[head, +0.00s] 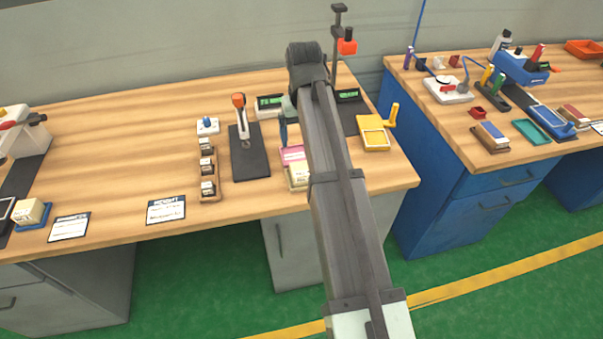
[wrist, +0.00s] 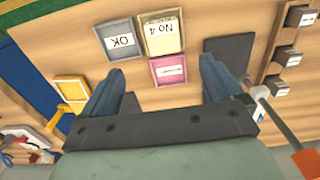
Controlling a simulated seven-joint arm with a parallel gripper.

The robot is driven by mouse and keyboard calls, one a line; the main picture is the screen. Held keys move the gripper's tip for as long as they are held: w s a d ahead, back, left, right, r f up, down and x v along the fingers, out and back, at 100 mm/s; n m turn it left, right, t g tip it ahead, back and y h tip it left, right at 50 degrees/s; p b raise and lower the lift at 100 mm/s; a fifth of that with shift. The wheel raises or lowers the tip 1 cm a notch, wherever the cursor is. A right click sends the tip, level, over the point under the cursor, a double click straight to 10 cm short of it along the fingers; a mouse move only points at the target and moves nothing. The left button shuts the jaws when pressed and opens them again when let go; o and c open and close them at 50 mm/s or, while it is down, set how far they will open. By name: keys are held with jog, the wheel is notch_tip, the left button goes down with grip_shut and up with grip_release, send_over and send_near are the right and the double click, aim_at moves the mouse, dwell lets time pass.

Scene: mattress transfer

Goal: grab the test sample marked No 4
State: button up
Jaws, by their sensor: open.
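The test sample, a cream block marked No 4 (wrist: 163,35), sits in a tray in the upper middle of the wrist view, its label upside down. It also shows in the head view (head: 299,173), right beside my arm. A pink tray (wrist: 169,72) with a white label adjoins it. A grey tray (wrist: 118,31) marked OK lies on its other side, and my arm seems to hide it in the head view. My gripper (wrist: 158,66) is open and empty, above the table and short of the sample. Its fingers show only partly in the head view.
A wooden rack (head: 211,192) with several small labelled blocks stands left of a dark press base (head: 250,166). A yellow tray with a handle (head: 373,134) lies right of my arm. Label cards (head: 166,209) lie near the front edge. A blue bench (head: 440,150) stands at right.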

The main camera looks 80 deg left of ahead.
aim_at(301, 168)
jog(key=f, duration=1.3)
jog(key=shift+s+a+f, duration=0.1)
jog(key=shift+s+f, duration=0.15)
jog(key=shift+f, duration=0.1)
jog(key=c, duration=1)
